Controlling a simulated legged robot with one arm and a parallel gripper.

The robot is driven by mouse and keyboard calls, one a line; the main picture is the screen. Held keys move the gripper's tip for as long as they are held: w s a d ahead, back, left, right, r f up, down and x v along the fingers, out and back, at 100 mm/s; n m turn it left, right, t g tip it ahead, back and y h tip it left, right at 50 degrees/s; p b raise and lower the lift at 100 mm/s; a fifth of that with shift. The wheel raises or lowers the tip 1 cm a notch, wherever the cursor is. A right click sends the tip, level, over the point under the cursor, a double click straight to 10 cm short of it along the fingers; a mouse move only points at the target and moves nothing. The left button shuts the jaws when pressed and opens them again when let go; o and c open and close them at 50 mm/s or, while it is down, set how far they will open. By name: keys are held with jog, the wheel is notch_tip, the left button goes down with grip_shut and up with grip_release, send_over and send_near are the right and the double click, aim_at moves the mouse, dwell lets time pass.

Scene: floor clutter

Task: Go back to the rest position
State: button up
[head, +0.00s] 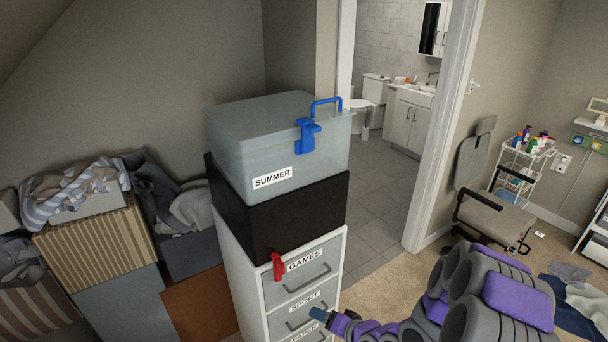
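My arm, grey with purple pads, reaches in from the bottom right of the head view. Its narrow end, my gripper (320,315), shows small and dark blue in front of the drawer labelled SPORT. I cannot tell whether it touches the drawer or is apart from it. Its fingers cannot be made out, so whether it is open or shut, or holds anything, is unclear.
Clothes-filled boxes (90,245) crowd the left. A chair (495,212) and trolley (520,160) stand right. A doorway shows a bathroom.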

jog(key=s+d+r+n+g+h+b, duration=0.3)
jog(key=s+d+r+g+h, duration=0.3)
jog(key=s+d+r+h, duration=0.45)
jog(key=s+a+r+g+y+b, duration=0.1)
jog(key=s+r, duration=0.3)
jog(key=s, duration=0.8)
jog(key=s+a+r+n+g+y, duration=0.1)
jog(key=s+a+r+g+y, duration=0.1)
jog(key=s, duration=1)
notch_tip(320, 180, up, 2)
jog(key=shift+r+g+b, duration=0.1)
jog(key=shift+g+b, duration=0.3)
jog(key=shift+g, duration=0.4)
